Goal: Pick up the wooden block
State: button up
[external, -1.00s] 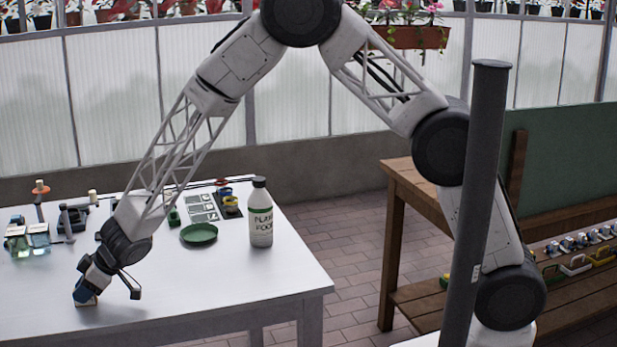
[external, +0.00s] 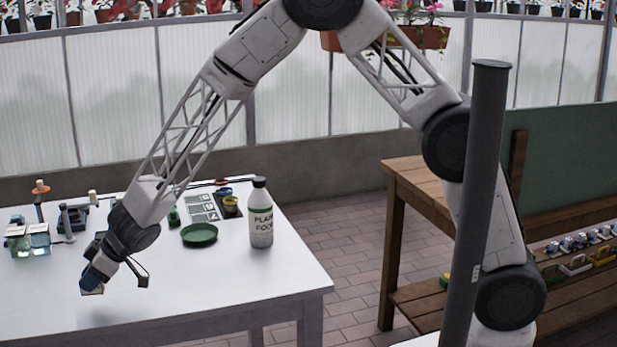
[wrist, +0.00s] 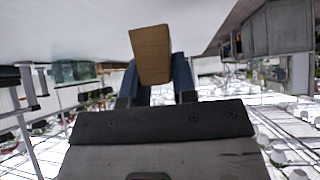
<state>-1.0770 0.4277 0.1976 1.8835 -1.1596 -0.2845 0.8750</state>
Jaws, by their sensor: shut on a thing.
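The wooden block (wrist: 151,55) is tan and box-shaped. In the wrist view it sits between the two blue fingers of my gripper (wrist: 155,82), which is shut on it. In the external view my gripper (external: 92,281) is above the near left part of the white table, and a small pale part of the block (external: 93,292) shows beneath the fingers. The block is clear of the table top, with a soft shadow below it. Most of the block is hidden by the fingers in the external view.
On the white table (external: 230,285) stand a green dish (external: 199,235), a white plant food bottle (external: 260,215) and glass containers (external: 30,238) at the left. A wooden bench (external: 410,180) is at the right. The table's near middle is clear.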

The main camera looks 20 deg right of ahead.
jog(key=s+d, duration=0.2)
jog(key=d, duration=0.2)
jog(key=s+d+r, duration=0.1)
jog(key=s+d, duration=0.1)
jog(key=d, duration=0.2)
jog(key=s+d, duration=0.2)
jog(key=d, duration=0.2)
jog(key=shift+r, duration=0.15)
jog(key=shift+w, duration=0.1)
dwell(0.9)
